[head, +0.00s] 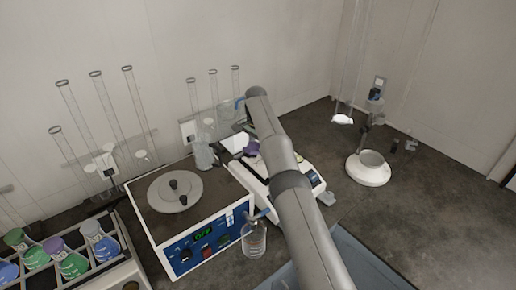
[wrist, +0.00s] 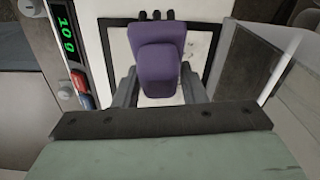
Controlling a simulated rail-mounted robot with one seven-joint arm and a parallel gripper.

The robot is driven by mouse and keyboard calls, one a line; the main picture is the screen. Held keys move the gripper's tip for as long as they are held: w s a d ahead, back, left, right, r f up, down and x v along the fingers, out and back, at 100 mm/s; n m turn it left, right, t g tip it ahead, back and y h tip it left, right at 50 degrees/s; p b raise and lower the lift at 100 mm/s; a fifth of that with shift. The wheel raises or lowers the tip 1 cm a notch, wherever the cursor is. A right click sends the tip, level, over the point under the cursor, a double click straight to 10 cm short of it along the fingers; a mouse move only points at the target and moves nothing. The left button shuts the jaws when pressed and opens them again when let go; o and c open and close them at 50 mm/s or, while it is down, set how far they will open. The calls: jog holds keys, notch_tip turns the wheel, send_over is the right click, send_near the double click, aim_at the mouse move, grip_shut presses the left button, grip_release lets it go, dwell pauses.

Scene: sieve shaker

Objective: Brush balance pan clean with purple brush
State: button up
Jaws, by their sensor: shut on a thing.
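The purple brush (wrist: 160,62) is upright in the middle of the wrist view, between the two dark fingers of my gripper (wrist: 158,85). My gripper is shut on it. Dark bristle-like tips show at its far end. Behind and below it lies a pale, dark-edged square surface (wrist: 118,42), which looks like the balance pan; its middle is hidden by the brush. I cannot tell whether the brush touches it. In the head view, a bit of the purple brush (head: 252,148) shows beside my arm, over the white balance (head: 306,172). My arm hides much of the balance.
A blue-fronted box with a round plate (head: 175,191) stands left of the balance. A clear bottle (head: 254,238) stands in front. Tall glass tubes (head: 83,115) line the back left. A rack of coloured flasks (head: 70,258) is front left. A white bowl (head: 368,170) sits at right.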

jog(key=shift+w+d+r+n, duration=0.2)
jog(key=shift+w+r+n, duration=0.05)
jog(key=shift+n, duration=0.05)
dwell(0.4)
